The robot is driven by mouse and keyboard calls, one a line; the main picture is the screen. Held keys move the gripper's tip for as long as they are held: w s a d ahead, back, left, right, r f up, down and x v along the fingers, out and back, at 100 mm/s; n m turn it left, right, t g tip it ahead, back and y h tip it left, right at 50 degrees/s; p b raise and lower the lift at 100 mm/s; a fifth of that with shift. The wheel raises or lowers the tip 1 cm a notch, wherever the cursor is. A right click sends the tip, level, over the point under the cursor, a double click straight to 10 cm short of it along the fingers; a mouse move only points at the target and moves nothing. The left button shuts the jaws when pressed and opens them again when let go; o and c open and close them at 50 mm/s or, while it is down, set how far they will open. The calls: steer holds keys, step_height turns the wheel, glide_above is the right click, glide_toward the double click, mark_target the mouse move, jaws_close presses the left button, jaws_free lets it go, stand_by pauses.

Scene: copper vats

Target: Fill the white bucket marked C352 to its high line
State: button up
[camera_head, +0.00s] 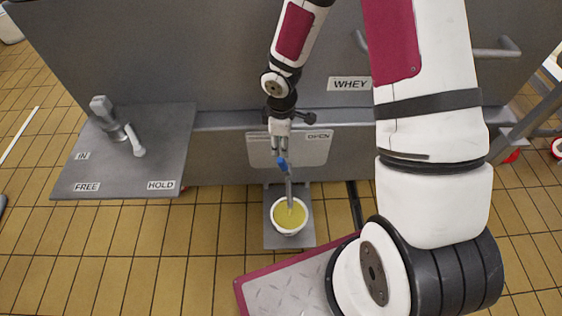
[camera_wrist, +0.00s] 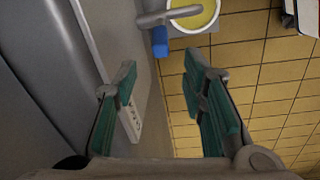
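A white bucket (camera_head: 275,229) stands below the vat front, holding yellow liquid; the liquid's surface lies below the rim. No C352 mark or high line is legible. The bucket also shows at the top of the wrist view (camera_wrist: 214,26). A grey bar (camera_head: 289,190) with a blue end (camera_head: 282,164) reaches over the bucket; the blue end also shows in the wrist view (camera_wrist: 160,42). I cannot tell whether liquid is running. My gripper (camera_head: 277,149) is just above the blue end. In the wrist view my gripper (camera_wrist: 160,78) is open, with nothing between its teal fingers.
The grey vat (camera_head: 220,60) bears a WHEY label (camera_head: 349,84) and a pale plate (camera_head: 262,150) reading OPEN. A grey shelf (camera_head: 120,170) at left carries a tap-like fitting (camera_head: 118,128) and IN, FREE and HOLD labels. Tiled floor (camera_head: 180,250) is clear left of the bucket.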

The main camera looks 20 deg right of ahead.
mark_target(282, 160)
steer(key=f+b, duration=0.1)
steer(key=f, duration=0.2)
steer(key=f+b, duration=0.2)
steer(key=f, duration=0.2)
steer(key=f+b, duration=0.2)
steer(key=f, duration=0.2)
steer(key=shift+w+d+f, duration=0.15)
steer(key=shift+w+f, duration=0.05)
steer(key=shift+w, duration=0.1)
jaws_close()
